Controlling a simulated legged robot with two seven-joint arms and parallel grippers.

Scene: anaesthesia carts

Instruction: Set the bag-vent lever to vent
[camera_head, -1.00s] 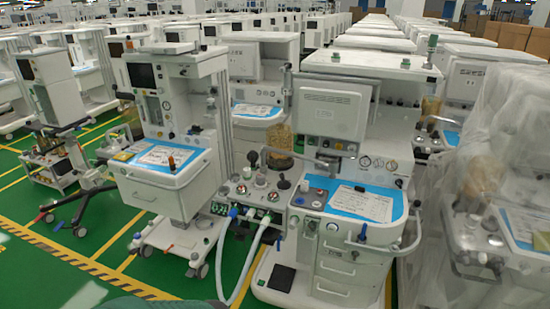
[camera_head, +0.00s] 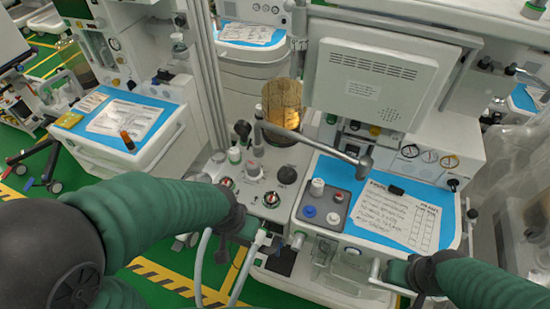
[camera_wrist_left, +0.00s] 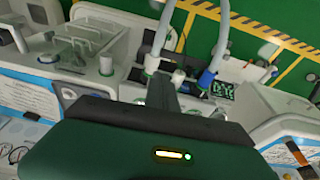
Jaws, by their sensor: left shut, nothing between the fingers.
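The control panel (camera_head: 252,165) of the middle anaesthesia cart carries several small knobs, including a red-marked knob (camera_head: 270,199) and a dark round knob (camera_head: 287,175). I cannot tell for sure which part is the bag-vent lever. My left gripper (camera_head: 262,238) is at the front edge of this panel, below the red-marked knob, shut and empty. In the left wrist view the gripper (camera_wrist_left: 163,88) points at the panel's front, near a white connector (camera_wrist_left: 152,64) and a blue hose end (camera_wrist_left: 206,79). My right gripper (camera_head: 388,272) is by the cart's front right; its fingers are unclear.
A grey horizontal arm (camera_head: 315,143) crosses above the panel. An amber canister (camera_head: 283,108) stands behind it. White hoses (camera_head: 203,265) hang in front. A blue work surface (camera_head: 335,175) with papers lies to the right. Another cart (camera_head: 130,125) stands left.

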